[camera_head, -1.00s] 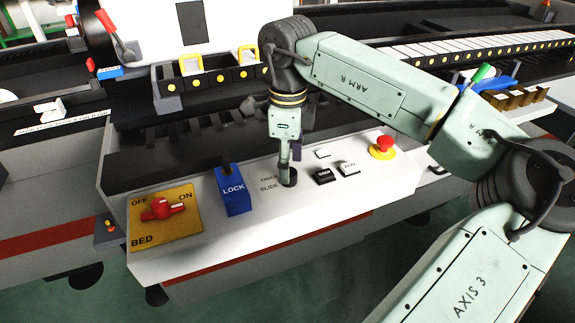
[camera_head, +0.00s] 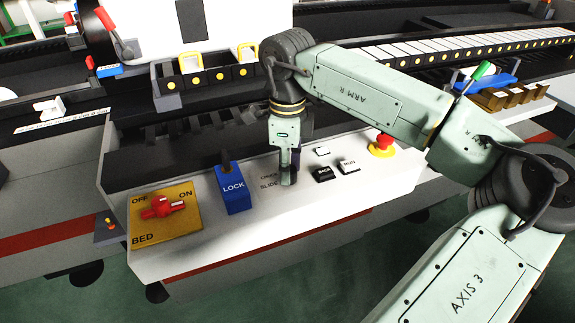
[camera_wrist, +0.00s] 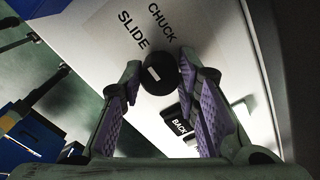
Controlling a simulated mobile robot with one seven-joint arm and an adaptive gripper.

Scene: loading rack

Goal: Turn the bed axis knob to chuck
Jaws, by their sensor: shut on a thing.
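The black round axis knob (camera_wrist: 161,82) stands on the white panel beside the printed words SLIDE (camera_wrist: 132,30) and CHUCK (camera_wrist: 161,22). It carries a short white mark. My gripper (camera_head: 287,178) points down at the panel, and in the wrist view its purple-padded fingers are on either side of the knob, shut on it. In the head view the gripper hides the knob, and the label (camera_head: 268,182) shows just left of it.
Left on the panel are a blue LOCK block (camera_head: 233,190) and a red BED knob (camera_head: 163,207) on a yellow OFF/ON plate. Right of my gripper are a black BACK button (camera_head: 323,174), a white RUN button (camera_head: 348,166) and a red stop button (camera_head: 383,143).

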